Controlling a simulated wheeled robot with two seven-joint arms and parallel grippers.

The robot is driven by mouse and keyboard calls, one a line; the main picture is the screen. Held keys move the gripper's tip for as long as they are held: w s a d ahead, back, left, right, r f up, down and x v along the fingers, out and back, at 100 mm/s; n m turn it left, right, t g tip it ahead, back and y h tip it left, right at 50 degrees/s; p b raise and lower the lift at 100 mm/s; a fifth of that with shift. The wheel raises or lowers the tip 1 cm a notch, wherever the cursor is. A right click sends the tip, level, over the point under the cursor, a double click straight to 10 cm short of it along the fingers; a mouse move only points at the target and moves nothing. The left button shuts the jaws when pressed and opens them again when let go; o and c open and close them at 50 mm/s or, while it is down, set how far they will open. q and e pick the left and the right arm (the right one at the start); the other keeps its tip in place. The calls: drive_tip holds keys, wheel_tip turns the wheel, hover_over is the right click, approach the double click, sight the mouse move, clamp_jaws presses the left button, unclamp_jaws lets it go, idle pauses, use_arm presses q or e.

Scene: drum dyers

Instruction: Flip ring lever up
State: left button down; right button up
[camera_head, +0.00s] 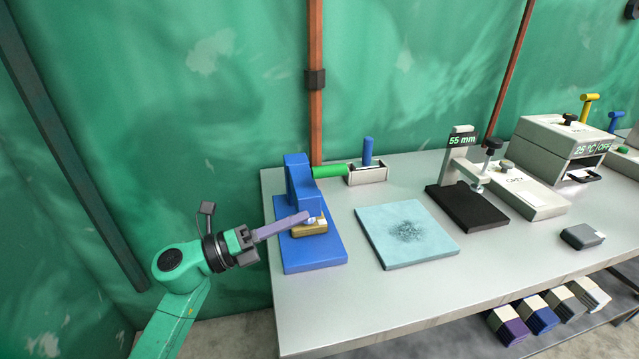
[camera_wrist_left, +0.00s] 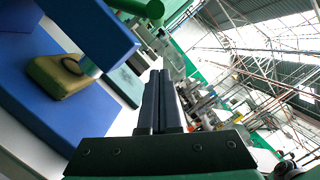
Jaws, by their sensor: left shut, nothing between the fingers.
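A blue press (camera_head: 300,185) stands on a blue base plate (camera_head: 316,255) at the left end of the table. A green lever (camera_head: 330,171) sticks out sideways from its top, about level, and its rounded end also shows in the left wrist view (camera_wrist_left: 140,7). A tan block (camera_head: 310,230) with a dark ring on it (camera_wrist_left: 72,66) sits under the press head. My left gripper (camera_head: 306,217) is shut and empty, with its long fingers in front of the press head, below the lever. In the wrist view its closed fingers (camera_wrist_left: 162,85) point past the press; contact is unclear.
A small box with a blue handle (camera_head: 368,170) stands behind the lever. A black-based gauge stand (camera_head: 468,208) and grey machines are farther right. Green walling is behind.

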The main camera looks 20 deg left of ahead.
sight(322, 170)
use_arm(q)
drive_tip(key=w+d+r+p, duration=0.2)
drive_tip(key=w+r+p, duration=0.1)
drive_tip(key=w, duration=0.4)
drive_tip(key=shift+d, duration=0.35)
drive_tip(key=shift+r, duration=0.1)
